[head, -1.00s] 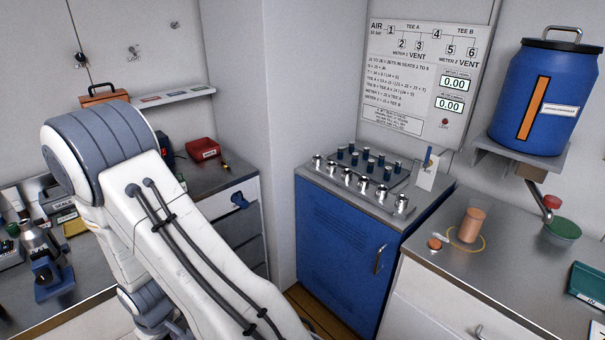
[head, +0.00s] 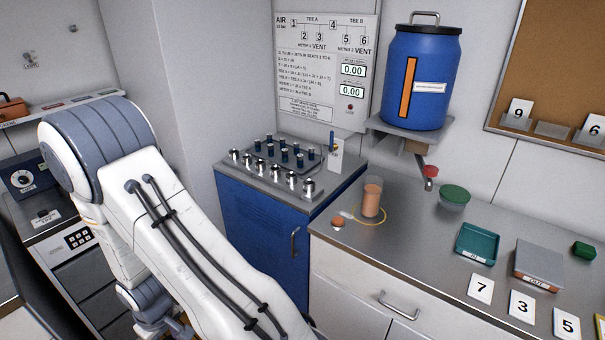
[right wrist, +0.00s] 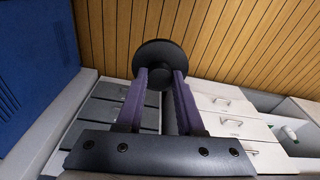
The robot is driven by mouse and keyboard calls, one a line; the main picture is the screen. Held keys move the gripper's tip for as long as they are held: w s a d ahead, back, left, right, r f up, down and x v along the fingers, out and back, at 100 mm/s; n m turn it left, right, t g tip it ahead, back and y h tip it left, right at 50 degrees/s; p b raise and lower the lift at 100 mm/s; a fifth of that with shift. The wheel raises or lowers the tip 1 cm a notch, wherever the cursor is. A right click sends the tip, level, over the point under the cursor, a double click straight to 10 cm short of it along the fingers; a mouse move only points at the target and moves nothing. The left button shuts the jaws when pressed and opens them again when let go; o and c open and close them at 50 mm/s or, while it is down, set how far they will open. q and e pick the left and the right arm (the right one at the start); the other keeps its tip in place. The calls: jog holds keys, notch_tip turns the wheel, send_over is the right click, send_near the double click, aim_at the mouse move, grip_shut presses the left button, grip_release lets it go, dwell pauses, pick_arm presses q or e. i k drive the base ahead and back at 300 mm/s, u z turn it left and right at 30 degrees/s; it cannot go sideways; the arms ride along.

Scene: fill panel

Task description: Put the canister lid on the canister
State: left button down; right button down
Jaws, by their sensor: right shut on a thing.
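A black round disc with a stem (right wrist: 158,58), which looks like the canister lid, is in the right wrist view. My right gripper (right wrist: 160,78) is shut on its stem between two purple fingers, well above the floor. In the head view, a clear cylinder with orange contents (head: 372,198) stands upright on the steel counter. A blue drum (head: 420,80) with a dark top and a metal handle stands on a wall shelf. I cannot tell which of these is the canister. My left gripper is out of view.
The steel counter (head: 400,250) carries a small orange disc (head: 338,222), a green-topped bowl (head: 455,196), a teal tray (head: 477,243), a grey box (head: 540,262) and number cards. A blue cabinet (head: 250,230) with a valve panel stands left. The right wrist view shows plank floor (right wrist: 240,35) and drawers.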

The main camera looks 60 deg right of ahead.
aim_at(373, 183)
jog(key=z, duration=1.55)
